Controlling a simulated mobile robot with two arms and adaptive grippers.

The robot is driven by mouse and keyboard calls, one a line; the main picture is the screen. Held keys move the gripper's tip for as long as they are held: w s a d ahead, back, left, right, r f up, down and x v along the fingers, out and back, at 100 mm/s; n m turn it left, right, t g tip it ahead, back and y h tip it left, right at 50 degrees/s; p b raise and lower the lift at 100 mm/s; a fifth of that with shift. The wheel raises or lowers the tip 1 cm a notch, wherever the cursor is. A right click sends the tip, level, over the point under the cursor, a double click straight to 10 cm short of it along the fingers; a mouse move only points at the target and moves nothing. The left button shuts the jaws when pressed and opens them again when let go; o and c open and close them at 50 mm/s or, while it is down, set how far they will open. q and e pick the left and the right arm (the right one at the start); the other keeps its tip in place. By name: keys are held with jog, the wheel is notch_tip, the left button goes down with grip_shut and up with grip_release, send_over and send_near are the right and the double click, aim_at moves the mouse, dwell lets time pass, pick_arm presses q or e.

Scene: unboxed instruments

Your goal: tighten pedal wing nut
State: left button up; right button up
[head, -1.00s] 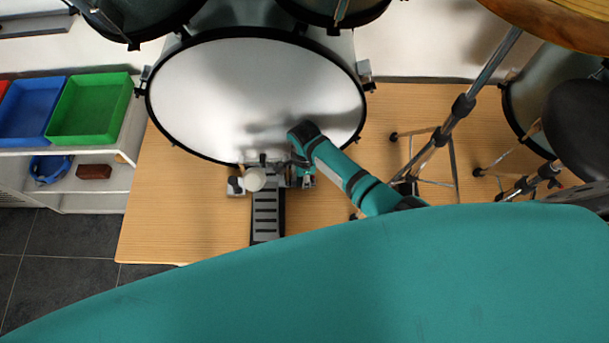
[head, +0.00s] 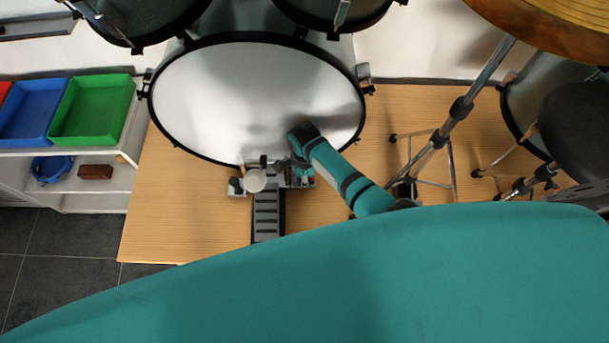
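The bass drum pedal (head: 267,215) stands on the wooden platform at the lower rim of the bass drum (head: 255,95). Its round pale beater (head: 255,181) is in front of the drum head. My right arm comes in from the right, and its gripper (head: 303,180) is down at the right side of the pedal's top, by the drum hoop. The wing nut is too small to make out, and it may be hidden behind the gripper. The fingers are too small to tell open from shut. My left gripper is not in view.
A cymbal stand (head: 440,135) with spread legs stands right of my arm, under a cymbal (head: 560,22). A shelf at left holds a green bin (head: 92,110) and a blue bin (head: 30,112). The platform (head: 175,215) left of the pedal is clear.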

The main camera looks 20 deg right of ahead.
jog(key=shift+o, duration=0.4)
jog(key=shift+r, duration=0.1)
notch_tip(320, 180, up, 12)
dwell(0.3)
jog(key=shift+s, duration=0.1)
dwell(0.4)
